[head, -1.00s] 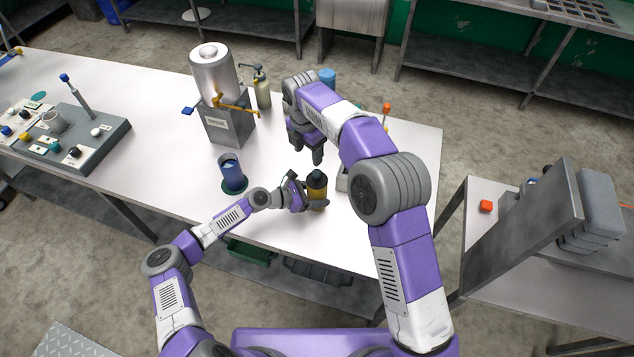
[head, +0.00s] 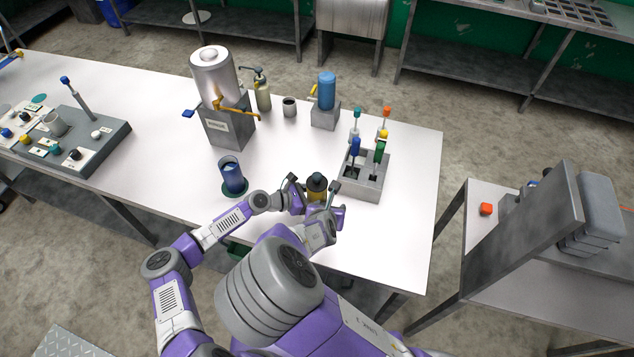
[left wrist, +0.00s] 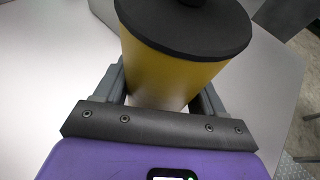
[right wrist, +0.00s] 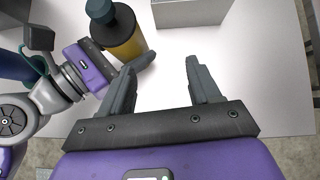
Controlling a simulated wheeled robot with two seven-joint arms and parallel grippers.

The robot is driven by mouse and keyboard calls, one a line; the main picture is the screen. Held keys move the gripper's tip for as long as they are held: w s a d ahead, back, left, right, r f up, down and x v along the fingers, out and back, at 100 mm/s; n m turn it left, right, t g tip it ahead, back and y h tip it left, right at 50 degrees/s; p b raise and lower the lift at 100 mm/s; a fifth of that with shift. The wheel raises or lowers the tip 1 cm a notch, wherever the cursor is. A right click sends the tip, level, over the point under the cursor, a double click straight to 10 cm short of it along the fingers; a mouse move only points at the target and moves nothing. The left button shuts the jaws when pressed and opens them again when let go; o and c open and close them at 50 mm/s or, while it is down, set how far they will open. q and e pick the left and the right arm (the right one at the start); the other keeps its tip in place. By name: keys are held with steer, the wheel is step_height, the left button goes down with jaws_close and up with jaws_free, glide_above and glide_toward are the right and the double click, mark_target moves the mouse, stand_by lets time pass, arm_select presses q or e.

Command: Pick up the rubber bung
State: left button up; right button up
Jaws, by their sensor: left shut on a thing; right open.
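A yellow bottle (head: 317,197) with a black shoulder stands near the table's front edge. Its dark top, which looks like the rubber bung (head: 317,177), also shows blue-grey in the right wrist view (right wrist: 98,10) and is cut off at the top of the left wrist view (left wrist: 190,3). My left gripper (head: 304,200) is shut around the yellow body, below the black shoulder. My right gripper (right wrist: 160,78) is open and empty, just beside the bottle; its left finger is close to the yellow body. I cannot tell whether they touch.
A grey rack (head: 368,188) with colored-handled tools stands right of the bottle. A blue cup (head: 232,176) is on the left. A metal urn (head: 213,75), pump bottle (head: 262,92) and blue cylinder (head: 327,90) stand behind. The middle of the table is clear.

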steer(key=d+r+t+h, duration=0.1)
steer(key=d+r+t, duration=0.1)
steer(key=d, duration=0.1)
steer(key=n+t+y, duration=0.2)
steer(key=t+y, duration=0.1)
glide_toward(317, 173)
steer(key=f, duration=0.1)
steer(key=shift+g, duration=0.3)
steer(key=x, duration=0.6)
steer(key=shift+s+d+f, duration=0.1)
steer(key=shift+d+f, duration=0.1)
steer(key=shift+d, duration=0.1)
steer(key=shift+a+r+x, duration=0.1)
steer(key=shift+r+x, duration=0.05)
steer(key=shift+x, duration=0.8)
steer(key=shift+a+r+x, duration=0.1)
steer(key=shift+r+x, duration=0.05)
steer(key=shift+x, duration=0.8)
steer(key=shift+a+r+x, duration=0.1)
steer(key=shift+x, duration=0.85)
